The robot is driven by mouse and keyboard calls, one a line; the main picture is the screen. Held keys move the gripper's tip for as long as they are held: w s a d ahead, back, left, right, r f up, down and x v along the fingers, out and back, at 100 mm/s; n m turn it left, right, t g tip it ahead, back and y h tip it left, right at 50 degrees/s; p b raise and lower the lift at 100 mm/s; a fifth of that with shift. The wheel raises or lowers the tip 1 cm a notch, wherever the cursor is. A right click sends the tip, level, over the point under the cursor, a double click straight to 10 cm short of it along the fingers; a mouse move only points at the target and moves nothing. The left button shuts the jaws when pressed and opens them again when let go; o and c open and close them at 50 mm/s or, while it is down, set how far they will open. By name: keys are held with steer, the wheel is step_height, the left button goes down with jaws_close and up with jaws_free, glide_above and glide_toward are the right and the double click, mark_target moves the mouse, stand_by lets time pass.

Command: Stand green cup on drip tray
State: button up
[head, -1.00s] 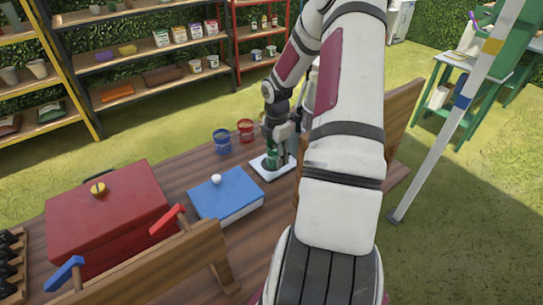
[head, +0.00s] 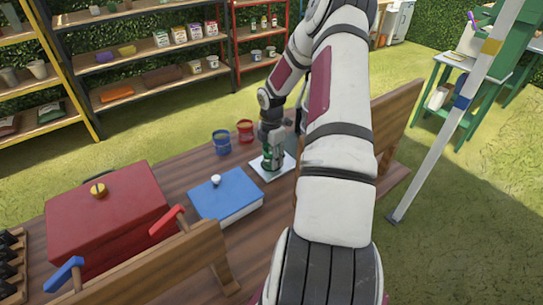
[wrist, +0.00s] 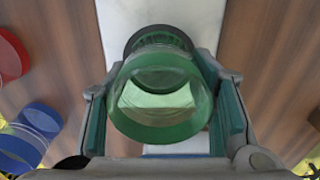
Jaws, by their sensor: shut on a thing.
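The green cup (wrist: 160,90) is see-through with a green rim and a dark base. In the wrist view it sits between the two fingers of my gripper (wrist: 163,115), which is shut on it. The white drip tray (wrist: 185,18) lies flat on the table under the cup. In the head view my gripper (head: 272,150) points down with the green cup (head: 268,164) over the drip tray (head: 285,168). The cup looks upright and at or very near the tray surface; I cannot tell whether it touches.
A blue cup (head: 221,142) and a red cup (head: 245,131) stand behind the tray. A blue box (head: 228,196) with a white knob and a large red box (head: 108,215) are to the left. A wooden rail (head: 180,265) runs along the front edge.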

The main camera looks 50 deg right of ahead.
steer(key=o, duration=1.1)
steer(key=shift+o, duration=0.2)
step_height(320, 180, up, 12)
steer(key=s+a+r+m+t+h, duration=0.1)
steer(key=a+r+m+h, duration=0.4)
steer(key=a+r, duration=1.6)
steer(key=s+a+r+m+t+y, duration=0.2)
steer(key=s+a+m, duration=0.3)
steer(key=s+a, duration=0.2)
steer(key=s+a+r+m+t+y, duration=0.2)
steer(key=s+a+m+y, duration=0.1)
steer(key=s+a, duration=0.5)
steer(key=shift+a+r+m, duration=0.15)
steer(key=shift+a+m, duration=0.75)
steer(key=shift+a, duration=0.35)
